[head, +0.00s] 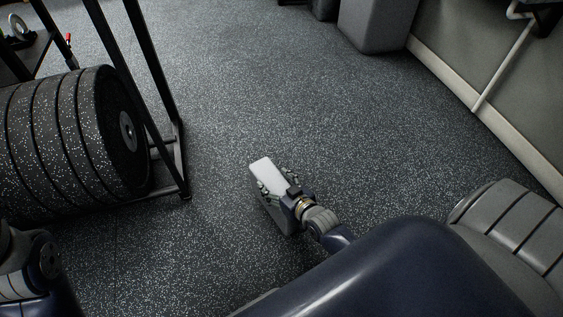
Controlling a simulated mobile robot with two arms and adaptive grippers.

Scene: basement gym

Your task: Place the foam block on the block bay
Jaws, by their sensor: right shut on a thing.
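A light grey foam block (267,175) shows in the head view, a little left of the middle. My right gripper (275,185) is shut on it, with dark fingers on either side. The block is tilted, its pale top facing up and a darker side facing down-left. No block bay can be made out in this view.
A rack (160,110) holding several thick speckled weight plates (125,125) stands at the left. A grey box-shaped object (375,25) stands at the top right beside a wall with a pale skirting board (460,90). The speckled rubber floor (290,90) between them is clear.

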